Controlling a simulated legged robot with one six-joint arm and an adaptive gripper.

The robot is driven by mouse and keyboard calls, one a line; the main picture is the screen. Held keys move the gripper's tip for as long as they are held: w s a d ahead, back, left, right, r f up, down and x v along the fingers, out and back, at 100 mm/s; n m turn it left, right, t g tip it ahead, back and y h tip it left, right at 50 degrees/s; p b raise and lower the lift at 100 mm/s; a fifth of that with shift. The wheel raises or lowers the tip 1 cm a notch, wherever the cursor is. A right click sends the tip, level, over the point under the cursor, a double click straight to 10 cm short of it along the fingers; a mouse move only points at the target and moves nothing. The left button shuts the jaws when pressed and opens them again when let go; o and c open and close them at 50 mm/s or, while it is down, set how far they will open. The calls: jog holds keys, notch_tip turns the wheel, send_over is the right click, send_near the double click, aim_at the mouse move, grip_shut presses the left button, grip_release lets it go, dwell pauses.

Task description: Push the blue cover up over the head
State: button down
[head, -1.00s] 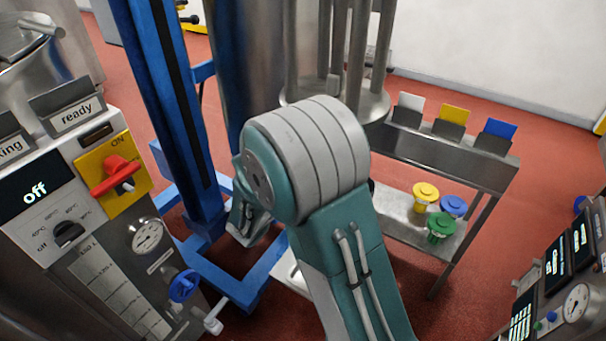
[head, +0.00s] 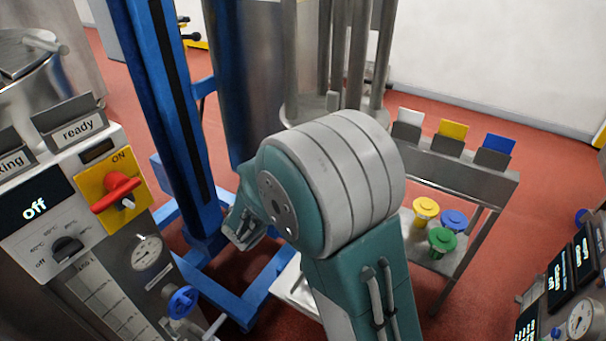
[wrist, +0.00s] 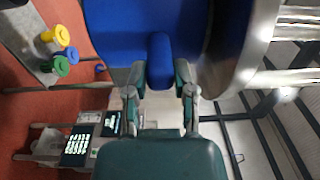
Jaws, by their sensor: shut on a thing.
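The blue cover (wrist: 115,25) fills the top middle of the wrist view, with a rounded blue grip (wrist: 160,62) standing out from it. My gripper (wrist: 162,85) has its two fingers on either side of this grip and is shut on it. A curved steel rim (wrist: 250,45) borders the cover on the right in the wrist view. In the head view my arm's large joint hides most of the work area, and the cover cannot be made out clearly there. A tall steel cylinder (head: 255,60) stands behind my arm.
A blue upright frame (head: 175,110) stands left of the cylinder. A control panel (head: 60,240) with a red switch (head: 117,190) is at the left. A steel bench (head: 465,175) with coloured cards and knobs is at the right. Red floor is open beyond it.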

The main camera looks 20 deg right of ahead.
jog(key=shift+r, duration=0.8)
dwell(0.9)
jog(key=shift+c, duration=1.8)
grip_release()
jog(key=o, duration=0.4)
jog(key=shift+c, duration=0.2)
jog(key=v, duration=0.7)
